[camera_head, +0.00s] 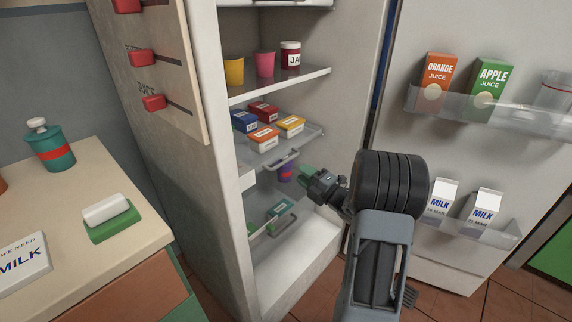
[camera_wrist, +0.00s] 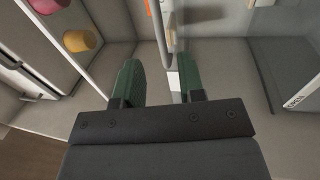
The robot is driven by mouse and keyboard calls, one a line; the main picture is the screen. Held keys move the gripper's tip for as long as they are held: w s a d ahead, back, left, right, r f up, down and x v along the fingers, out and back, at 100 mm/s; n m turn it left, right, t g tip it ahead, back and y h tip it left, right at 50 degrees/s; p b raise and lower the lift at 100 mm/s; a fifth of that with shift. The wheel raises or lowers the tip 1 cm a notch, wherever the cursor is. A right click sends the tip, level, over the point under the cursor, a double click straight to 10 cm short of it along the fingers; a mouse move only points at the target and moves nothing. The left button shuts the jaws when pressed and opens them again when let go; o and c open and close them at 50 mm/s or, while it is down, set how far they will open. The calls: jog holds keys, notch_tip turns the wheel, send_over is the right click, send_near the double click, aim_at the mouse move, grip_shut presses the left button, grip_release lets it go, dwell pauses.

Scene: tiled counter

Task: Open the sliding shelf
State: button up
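The sliding shelf (camera_head: 312,133) is a clear pane inside the open fridge, with small blue, red, yellow and orange boxes on it. Its grey handle (camera_head: 283,160) is at the front edge. My gripper (camera_head: 303,172), with green fingers, is just right of the handle and slightly below it in the head view. In the wrist view my gripper (camera_wrist: 160,75) has its fingers apart. A pale bar, apparently the handle (camera_wrist: 166,35), reaches into the gap between the fingertips. I cannot tell if the fingers touch it.
A fixed shelf above holds yellow and pink cups (camera_head: 265,64) and a jar (camera_head: 290,55). A lower clear shelf carries a green item (camera_head: 280,208). The open fridge door (camera_head: 400,130) with juice and milk cartons stands right. A counter (camera_head: 140,185) is at left.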

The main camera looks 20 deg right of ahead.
aim_at(286, 160)
jog(key=b+x, duration=0.1)
jog(key=x, duration=0.7)
jog(key=shift+w, duration=0.2)
jog(key=shift+c, duration=0.4)
grip_shut()
